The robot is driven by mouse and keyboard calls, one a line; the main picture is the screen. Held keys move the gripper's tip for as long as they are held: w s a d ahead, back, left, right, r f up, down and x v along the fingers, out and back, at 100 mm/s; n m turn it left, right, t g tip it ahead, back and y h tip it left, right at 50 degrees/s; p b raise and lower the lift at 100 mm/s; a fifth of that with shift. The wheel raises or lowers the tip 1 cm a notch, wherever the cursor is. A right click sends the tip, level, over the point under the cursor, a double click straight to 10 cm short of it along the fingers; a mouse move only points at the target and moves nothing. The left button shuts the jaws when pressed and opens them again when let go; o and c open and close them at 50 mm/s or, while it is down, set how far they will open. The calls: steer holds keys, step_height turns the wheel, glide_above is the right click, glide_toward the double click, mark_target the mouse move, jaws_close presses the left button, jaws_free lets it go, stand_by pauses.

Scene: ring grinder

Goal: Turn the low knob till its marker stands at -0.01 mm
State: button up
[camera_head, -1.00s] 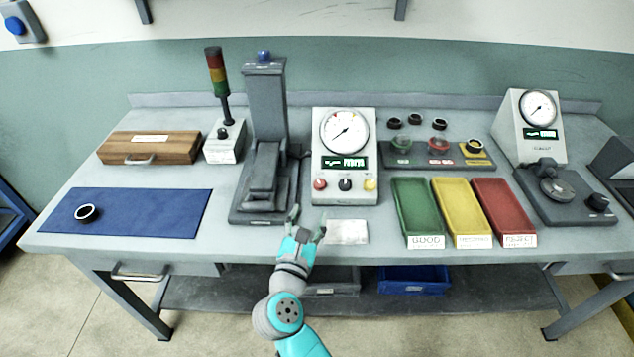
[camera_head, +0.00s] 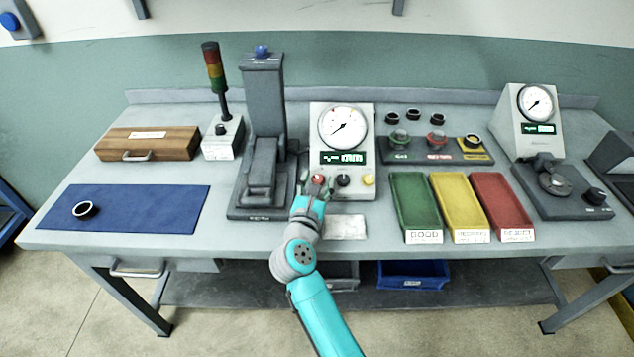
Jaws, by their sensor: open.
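The gauge box (camera_head: 343,150) stands at the middle back of the table, with a round white dial (camera_head: 343,128) and a dark needle. A green display (camera_head: 343,158) sits under the dial. Along the front of the box are a red knob (camera_head: 318,180), a black knob (camera_head: 343,180) and a yellow knob (camera_head: 368,180); I cannot read which is labelled low. My gripper (camera_head: 316,187) is open, its fingers to either side of the red knob in this view. Contact cannot be told. The dial's markers are too small to read against the scale.
A dark grey press stand (camera_head: 263,110) rises close on the left of my gripper. A pale plate (camera_head: 345,227) lies in front of the box. Green (camera_head: 397,215), yellow and red trays lie to the right. A blue mat (camera_head: 140,210) with a dark ring (camera_head: 84,210) is at left.

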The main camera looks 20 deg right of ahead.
jaws_close()
steer(key=shift+w+a+r+m+g+h, duration=0.15)
steer(key=shift+m+g+h, duration=0.15)
steer(key=shift+m, duration=0.3)
steer(key=shift+m+g+h, duration=1)
steer(key=shift+m, duration=0.5)
jaws_free()
